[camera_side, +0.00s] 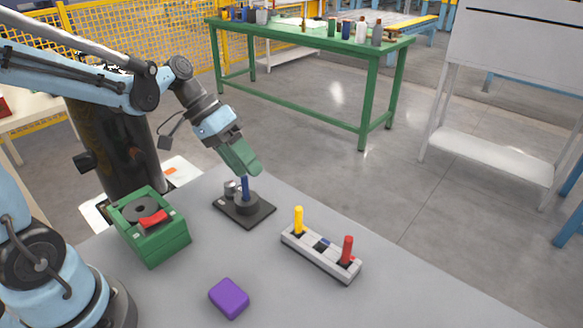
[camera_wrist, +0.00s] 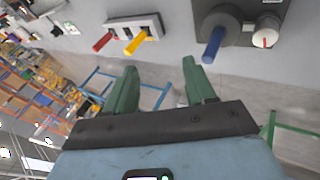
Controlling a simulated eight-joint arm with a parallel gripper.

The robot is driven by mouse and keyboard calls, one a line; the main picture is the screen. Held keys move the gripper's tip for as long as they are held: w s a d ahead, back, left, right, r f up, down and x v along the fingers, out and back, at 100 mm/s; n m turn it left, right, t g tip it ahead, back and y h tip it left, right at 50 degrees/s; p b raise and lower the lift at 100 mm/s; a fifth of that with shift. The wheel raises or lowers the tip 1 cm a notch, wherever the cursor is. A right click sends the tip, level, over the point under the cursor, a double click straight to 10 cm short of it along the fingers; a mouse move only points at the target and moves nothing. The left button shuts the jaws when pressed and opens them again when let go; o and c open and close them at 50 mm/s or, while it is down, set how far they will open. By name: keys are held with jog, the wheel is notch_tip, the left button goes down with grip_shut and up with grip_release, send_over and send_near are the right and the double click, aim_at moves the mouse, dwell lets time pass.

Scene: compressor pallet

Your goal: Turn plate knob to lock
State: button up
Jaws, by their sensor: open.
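A dark square plate (camera_side: 262,214) lies on the grey table and also shows at the top right of the wrist view (camera_wrist: 282,9). On it sits a small pale round knob (camera_side: 230,187) with a red mark on its face, clearer in the wrist view (camera_wrist: 266,32). Beside the knob, a blue peg (camera_side: 245,186) stands in a round dark base (camera_side: 246,203); it also shows in the wrist view (camera_wrist: 213,45). My gripper (camera_side: 250,168), with green fingers, is just above the blue peg in the side view. In the wrist view my gripper (camera_wrist: 160,66) is open and empty, with peg and knob right of its fingers.
A green box (camera_side: 165,243) with a red part (camera_side: 152,220) on top stands left of the plate. A grey block (camera_side: 318,258) holding a yellow peg (camera_side: 298,219) and red peg (camera_side: 347,249) is at right. A purple block (camera_side: 229,298) lies in front. Table between is clear.

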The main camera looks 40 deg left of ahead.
jog(key=a+n+g+y, duration=0.1)
jog(key=a+n+y, duration=0.2)
jog(key=n, duration=0.4)
jog(key=n+g+y, duration=0.1)
jog(key=n+y, duration=0.3)
jog(key=n, duration=0.5)
send_near(229, 183)
jog(key=f, duration=0.9)
jog(key=shift+w+a, duration=0.15)
jog(key=shift+w, duration=0.1)
grip_shut()
jog(key=shift+m, duration=1.4)
grip_release()
